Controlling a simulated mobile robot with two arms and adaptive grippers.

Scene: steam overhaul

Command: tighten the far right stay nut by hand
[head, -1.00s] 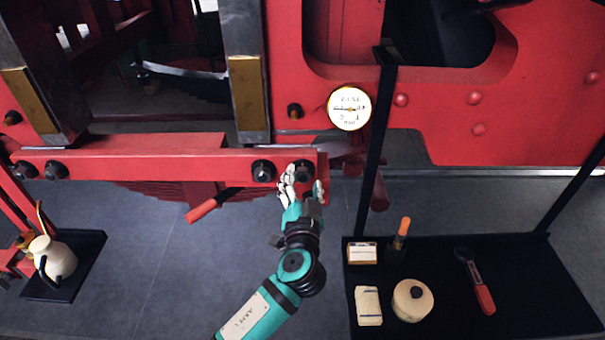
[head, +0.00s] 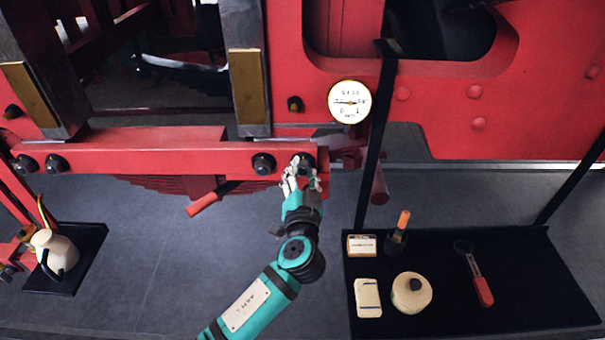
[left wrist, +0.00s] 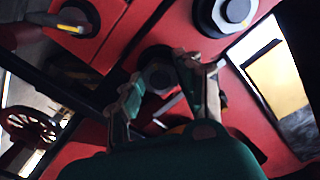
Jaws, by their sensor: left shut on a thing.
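The far right stay nut (head: 303,160) is a dark hex nut at the right end of the red beam (head: 215,162). My left gripper (head: 302,175) reaches up to it from below, its pale fingers covering the nut's lower part. In the left wrist view the nut (left wrist: 158,75) sits between the two fingers, which are shut on it. A neighbouring dark nut (head: 263,163) is just to the left on the beam. My right gripper is not in view.
A red-handled bar (head: 203,203) sticks out below the beam, left of my gripper. A round gauge (head: 349,101) is above right, beside a black post (head: 376,140). A black tray table (head: 445,310) holds a wrench (head: 474,275) and several small items. A kettle (head: 55,253) stands at left.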

